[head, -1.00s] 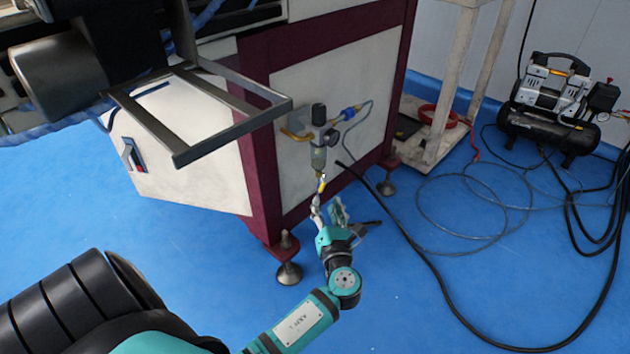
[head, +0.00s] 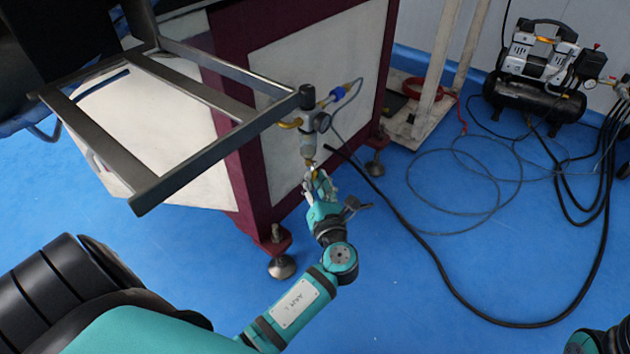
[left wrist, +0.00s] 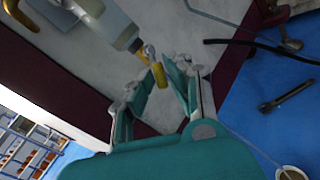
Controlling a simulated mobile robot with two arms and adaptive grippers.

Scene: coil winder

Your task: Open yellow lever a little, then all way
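The yellow lever (head: 310,163) is a small yellow piece at the bottom of the filter bowl of an air regulator (head: 308,140), on the side of the machine. In the left wrist view the lever (left wrist: 160,76) hangs below the grey bowl's metal fitting, between the fingertips of my left gripper (left wrist: 158,84). The fingers are spread on either side of it; I cannot tell whether either touches it. In the head view my left gripper (head: 317,182) is just below the regulator and partly covers the lever. My right gripper is not in view.
A metal frame (head: 170,185) juts from the machine left of the regulator. A levelling foot (head: 281,266) stands near my left forearm. A black hose (head: 400,235) and thin cables run across the blue floor towards a compressor (head: 540,75).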

